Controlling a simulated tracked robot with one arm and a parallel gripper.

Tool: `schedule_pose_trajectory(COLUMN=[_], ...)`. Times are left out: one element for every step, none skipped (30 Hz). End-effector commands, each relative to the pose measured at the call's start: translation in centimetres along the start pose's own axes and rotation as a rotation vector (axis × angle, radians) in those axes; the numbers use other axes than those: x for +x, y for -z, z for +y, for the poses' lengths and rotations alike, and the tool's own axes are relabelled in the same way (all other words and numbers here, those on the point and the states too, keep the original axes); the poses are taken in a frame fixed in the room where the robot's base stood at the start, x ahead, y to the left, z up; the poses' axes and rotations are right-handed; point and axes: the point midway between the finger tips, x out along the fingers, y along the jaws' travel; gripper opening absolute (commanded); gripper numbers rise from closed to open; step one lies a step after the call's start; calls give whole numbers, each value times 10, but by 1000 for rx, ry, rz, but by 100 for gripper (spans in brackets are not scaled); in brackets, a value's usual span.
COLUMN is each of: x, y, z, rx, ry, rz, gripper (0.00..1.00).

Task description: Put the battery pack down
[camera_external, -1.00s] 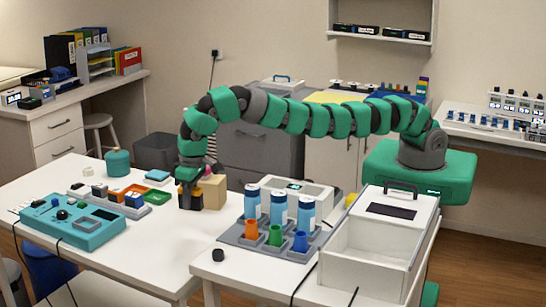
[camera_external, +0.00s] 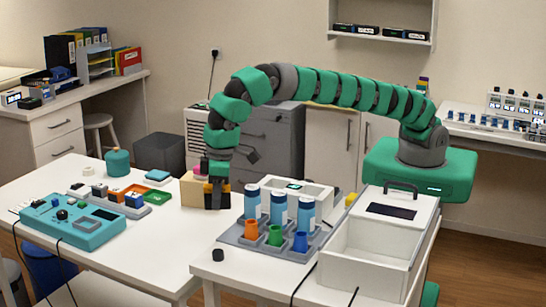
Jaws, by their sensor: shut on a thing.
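My gripper (camera_external: 216,204) points down over the right part of the white table (camera_external: 160,237), in front of a tan block (camera_external: 192,190). It is shut on a small dark piece with orange parts, the battery pack (camera_external: 216,193). The jaws hide much of the pack. Its lower end is close to the tabletop; I cannot tell whether it touches. A grey tray (camera_external: 160,208) with several small coloured blocks lies to the left.
A teal device (camera_external: 75,225) with knobs sits at the table's left. A rack of blue-and-white bottles (camera_external: 278,209) and an open white box (camera_external: 365,255) stand to the right. A green canister (camera_external: 118,162) is behind the tray. Bare tabletop lies left of my gripper.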

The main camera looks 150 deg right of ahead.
Motion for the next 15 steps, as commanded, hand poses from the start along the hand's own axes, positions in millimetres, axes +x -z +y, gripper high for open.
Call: schedule_pose_trajectory(x=[-8, -11, -16, -20, -23, -28, -30, -34, -40, -43, -45, -49, -53, -57, -60], y=[-11, -17, -26, -33, -40, -48, -55, -63, -72, -79, -87, -98, -105, -113, -124], z=[-13, -20, -28, -33, -40, -47, -53, -58, -65, -70, -75, -81, -85, -90, -95], rx=[-39, -62, -91, -114, -137, -165, -189, -211, -240, -264, -285, -315, -337, -358, -389], ry=[5, 8, 11, 13, 16, 20, 22, 25, 30, 33, 34, 37, 41, 45, 48], rz=[1, 1, -1, -2, -2, -1, -1, -1, 1, 1, -2, -4, -2, 0, -1], gripper=[0, 0, 0, 0, 0, 0, 0, 0, 0, 0, 0, 0, 0, 0, 0])
